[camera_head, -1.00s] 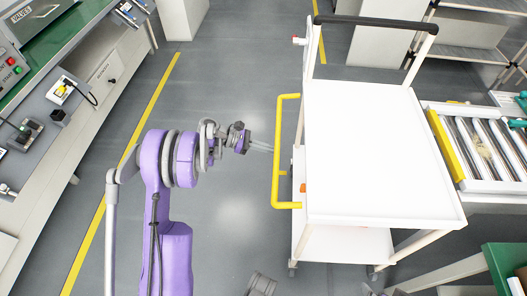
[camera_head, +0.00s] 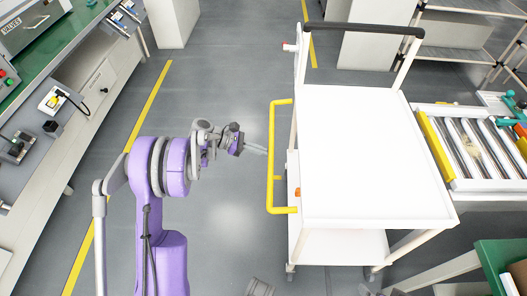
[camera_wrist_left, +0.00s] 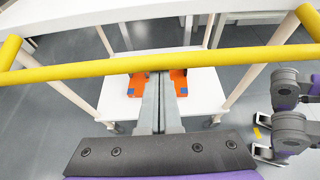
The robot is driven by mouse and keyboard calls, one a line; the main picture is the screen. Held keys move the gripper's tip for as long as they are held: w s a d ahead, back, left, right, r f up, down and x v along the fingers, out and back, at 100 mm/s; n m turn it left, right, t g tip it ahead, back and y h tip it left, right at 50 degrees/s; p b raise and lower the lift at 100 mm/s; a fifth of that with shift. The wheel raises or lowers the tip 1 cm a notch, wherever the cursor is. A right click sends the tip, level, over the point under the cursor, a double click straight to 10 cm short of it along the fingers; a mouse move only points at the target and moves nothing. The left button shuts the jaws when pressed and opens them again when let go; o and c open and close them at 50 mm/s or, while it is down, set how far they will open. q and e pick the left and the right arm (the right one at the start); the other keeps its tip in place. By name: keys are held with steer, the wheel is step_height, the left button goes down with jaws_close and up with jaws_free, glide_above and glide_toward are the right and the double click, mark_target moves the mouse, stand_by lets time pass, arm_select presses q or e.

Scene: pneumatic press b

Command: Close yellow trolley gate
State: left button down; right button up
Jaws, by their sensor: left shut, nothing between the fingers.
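The white trolley (camera_head: 365,150) stands upright right of centre in the head view. Its yellow gate (camera_head: 271,165) is a bent bar on the trolley's left side, standing out from it toward my left arm. My left gripper (camera_head: 262,151) is shut and empty, its fingertips right at the gate's outer side. In the left wrist view the yellow bar (camera_wrist_left: 215,63) spans the picture, and the shut fingers (camera_wrist_left: 160,100) reach to its lower edge. I cannot tell whether they touch it. An orange part (camera_head: 298,192) sits by the gate's near end.
A roller conveyor (camera_head: 470,145) with a yellow edge stands close to the trolley's right. A workbench (camera_head: 70,110) runs along the left. Grey floor (camera_head: 225,225) is free between them. In the left wrist view, orange blocks (camera_wrist_left: 136,86) lie on the trolley's lower shelf.

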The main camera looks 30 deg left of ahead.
arm_select(q)
steer(key=shift+r+p, duration=0.35)
step_height(320, 180, up, 4)
steer(key=g+y+p, duration=0.1)
steer(key=y+p, duration=0.2)
steer(key=shift+f+g+y, duration=0.1)
steer(key=shift+g+y, duration=0.2)
steer(key=shift+g, duration=0.1)
step_height(320, 180, up, 5)
steer(key=g+y+p, duration=0.3)
steer(key=y+p, duration=0.1)
steer(key=y, duration=0.3)
glide_above(271, 149)
steer(key=shift+w+d, duration=0.2)
steer(key=shift+d, duration=0.05)
steer(key=w+d+r+g+y+p, duration=0.2)
steer(key=d+r+y, duration=0.1)
steer(key=d+y, duration=0.1)
steer(key=shift+w+d, duration=0.3)
steer(key=shift+d, duration=0.3)
